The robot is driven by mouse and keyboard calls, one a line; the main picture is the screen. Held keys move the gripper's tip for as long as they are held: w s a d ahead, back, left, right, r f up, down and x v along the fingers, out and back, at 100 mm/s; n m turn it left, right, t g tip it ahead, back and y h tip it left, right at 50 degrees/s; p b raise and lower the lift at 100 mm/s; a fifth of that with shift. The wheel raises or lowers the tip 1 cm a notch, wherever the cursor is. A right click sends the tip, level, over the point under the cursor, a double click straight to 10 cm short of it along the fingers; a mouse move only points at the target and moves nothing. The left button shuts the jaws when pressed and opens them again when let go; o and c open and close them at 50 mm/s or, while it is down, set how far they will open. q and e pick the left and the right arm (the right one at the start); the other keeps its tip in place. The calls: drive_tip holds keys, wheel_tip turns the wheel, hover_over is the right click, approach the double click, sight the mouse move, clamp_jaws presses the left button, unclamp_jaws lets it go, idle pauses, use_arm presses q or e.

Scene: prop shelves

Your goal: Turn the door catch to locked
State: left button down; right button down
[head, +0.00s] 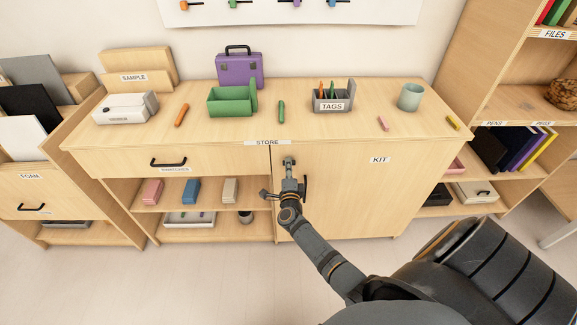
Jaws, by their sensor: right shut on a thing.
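The cabinet door (345,205) under the KIT label is closed, at the right half of the low cabinet. My right gripper (289,164) reaches up to the door's upper left edge, just below the STORE label. It is shut on the door catch, a small grey piece mostly hidden by the fingers. I cannot tell which way the catch is turned. A dark upright handle (306,186) shows just right of the gripper on the door. My left gripper is not in view.
The cabinet top (285,130) holds a green tray (228,108), a purple case (238,72), a TAGS box (322,99) and a cup (410,97). Left of the door are a drawer (220,162) and open shelves with coloured blocks. The floor in front is clear.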

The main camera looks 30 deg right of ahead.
drive_tip(key=c, duration=1.4)
unclamp_jaws()
drive_tip(key=v, duration=1.2)
drive_tip(key=shift+d, duration=0.1)
